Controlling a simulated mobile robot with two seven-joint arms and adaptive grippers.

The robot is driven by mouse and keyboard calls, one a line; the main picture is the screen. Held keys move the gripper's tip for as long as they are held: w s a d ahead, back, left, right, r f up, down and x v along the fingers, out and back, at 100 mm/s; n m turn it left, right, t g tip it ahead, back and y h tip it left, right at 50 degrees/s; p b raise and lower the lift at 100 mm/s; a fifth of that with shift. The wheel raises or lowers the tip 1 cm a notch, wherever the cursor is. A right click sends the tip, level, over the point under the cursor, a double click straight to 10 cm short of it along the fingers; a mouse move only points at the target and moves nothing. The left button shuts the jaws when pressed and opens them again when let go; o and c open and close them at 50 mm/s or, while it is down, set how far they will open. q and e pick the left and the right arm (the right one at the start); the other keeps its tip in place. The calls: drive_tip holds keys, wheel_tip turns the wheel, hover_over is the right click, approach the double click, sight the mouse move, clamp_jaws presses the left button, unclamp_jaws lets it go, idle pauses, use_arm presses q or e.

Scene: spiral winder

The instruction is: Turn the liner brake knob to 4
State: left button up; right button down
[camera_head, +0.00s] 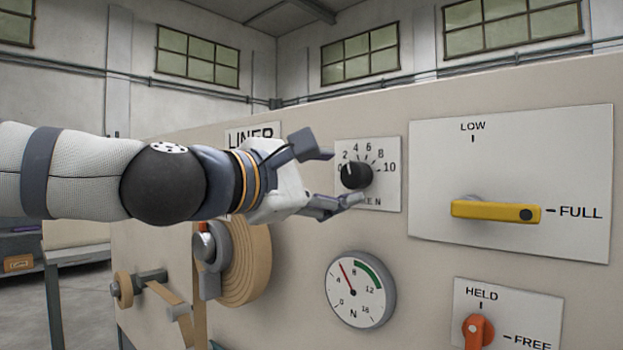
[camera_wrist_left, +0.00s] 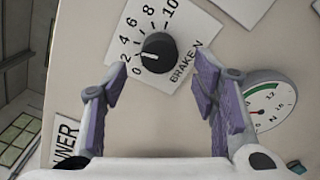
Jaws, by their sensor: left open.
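The liner brake knob (camera_head: 356,175) is a round black knob with a white pointer line, on a white plate (camera_head: 390,196) numbered 0 to 10. Its pointer is up and left in the head view, near the 2. In the left wrist view the knob (camera_wrist_left: 158,52) lies just beyond the fingers, and its line points toward the 2. My left gripper (camera_head: 338,178) is open and empty, one finger above left of the knob and one below it. The fingers (camera_wrist_left: 161,72) show apart on either side of the knob, seemingly not touching it. My right gripper is not in view.
A round gauge (camera_head: 360,290) is below the knob, its red needle between 4 and 8. A yellow lever (camera_head: 495,211) at FULL is to the right. An orange knob (camera_head: 478,331) is at lower right. A tape roll (camera_head: 245,265) sticks out below my arm.

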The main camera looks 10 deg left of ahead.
use_arm(q)
drive_tip(key=v, duration=0.8)
